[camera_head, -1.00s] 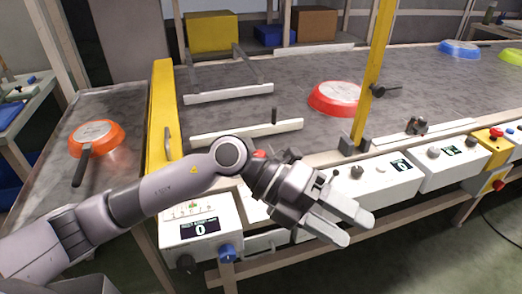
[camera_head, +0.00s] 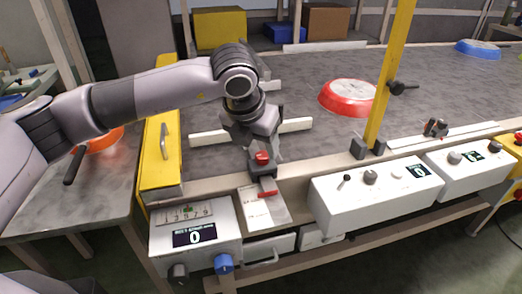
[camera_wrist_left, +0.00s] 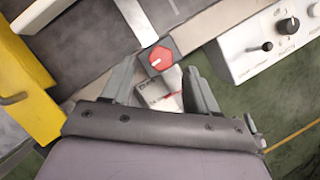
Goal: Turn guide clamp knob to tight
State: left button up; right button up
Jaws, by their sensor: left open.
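The guide clamp knob, a red hexagonal knob (camera_wrist_left: 160,57) with a white pointer mark, sits on the conveyor's near edge. It also shows in the head view as a small red knob (camera_head: 262,157) on a grey block. My left gripper (camera_head: 258,146) is above the near edge, pointing down at the knob. In the left wrist view its two fingers (camera_wrist_left: 160,85) are spread, with the knob ahead between their tips. I see no grip on the knob; contact cannot be told. The fingertips are partly hidden in the head view. My right gripper is not in view.
A white card (camera_head: 258,207) with a red pointer lies just below the knob. White control boxes (camera_head: 368,190) line the front edge. A yellow guard (camera_head: 160,150) stands left, and a yellow post (camera_head: 388,80) right. A red pan (camera_head: 347,97) is on the belt.

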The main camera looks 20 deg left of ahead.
aim_at(262, 155)
pick_arm(q)
jog(key=shift+x, duration=1.15)
jog(key=shift+w+d+f, duration=0.1)
jog(key=shift+w+f, duration=0.05)
jog(key=shift+f, duration=0.3)
jog(key=c, duration=1)
jog(key=shift+c, duration=0.2)
